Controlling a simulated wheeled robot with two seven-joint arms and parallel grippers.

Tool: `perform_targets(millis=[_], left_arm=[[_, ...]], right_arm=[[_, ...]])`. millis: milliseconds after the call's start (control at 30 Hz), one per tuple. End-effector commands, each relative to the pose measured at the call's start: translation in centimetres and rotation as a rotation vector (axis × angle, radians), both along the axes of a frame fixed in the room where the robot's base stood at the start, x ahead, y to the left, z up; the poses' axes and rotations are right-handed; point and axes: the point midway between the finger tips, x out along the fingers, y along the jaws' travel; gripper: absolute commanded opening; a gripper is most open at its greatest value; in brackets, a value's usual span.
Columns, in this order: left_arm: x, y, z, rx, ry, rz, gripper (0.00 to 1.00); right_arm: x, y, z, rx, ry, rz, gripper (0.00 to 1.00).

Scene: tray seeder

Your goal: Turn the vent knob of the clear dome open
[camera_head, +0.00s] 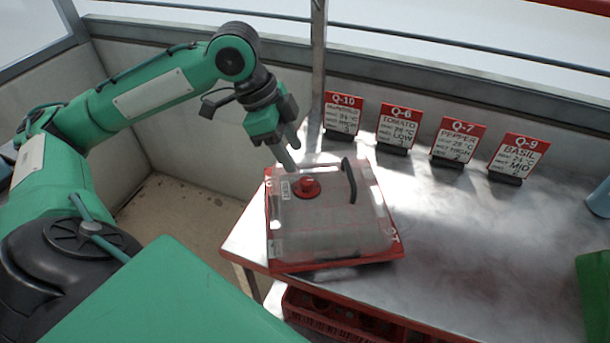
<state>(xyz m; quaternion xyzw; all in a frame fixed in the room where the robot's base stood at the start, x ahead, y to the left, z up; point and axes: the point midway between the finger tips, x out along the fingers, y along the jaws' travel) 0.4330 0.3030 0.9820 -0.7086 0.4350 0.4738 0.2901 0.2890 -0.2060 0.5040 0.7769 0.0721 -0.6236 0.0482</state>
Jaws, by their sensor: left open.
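The clear dome (345,232) sits over a red tray (330,265) at the left end of the metal bench. On its top are a round red vent knob (306,187) and a dark curved handle (349,180) to the right of it. A small white label lies left of the knob. My left gripper (292,160) points down just above and behind the knob, open and apart from it as far as I can see. The knob's exact setting is too small to read. My right gripper is not in view.
Sign cards such as the Q-10 card (342,114) and the Q-9 card (517,158) stand along the back of the metal bench (470,260). A green object (594,290) and a blue one (599,199) are at the right edge. A red crate (335,318) is below. The bench's middle is clear.

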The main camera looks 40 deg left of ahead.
Motion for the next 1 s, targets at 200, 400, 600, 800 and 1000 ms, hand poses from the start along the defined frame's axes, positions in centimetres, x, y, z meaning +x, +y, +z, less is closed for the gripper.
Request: perform_targets(millis=[200,400,600,800,1000], left_arm=[[0.7,-1.5,-4.3,-0.001,0.001,-0.002,0.46],[1.2,-2.4,-6.5,0.000,0.000,-0.001,0.46],[1.3,-2.6,-7.0,0.001,-0.001,-0.001,0.46],[1.3,-2.6,-7.0,0.001,-0.001,-0.001,0.46],[1.3,-2.6,-7.0,0.001,-0.001,-0.001,0.07]], right_arm=[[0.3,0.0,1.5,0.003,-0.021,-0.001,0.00],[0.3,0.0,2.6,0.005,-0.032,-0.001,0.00],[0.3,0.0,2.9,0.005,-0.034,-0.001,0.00],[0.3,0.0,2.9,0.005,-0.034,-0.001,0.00],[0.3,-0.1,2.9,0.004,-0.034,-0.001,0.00]])
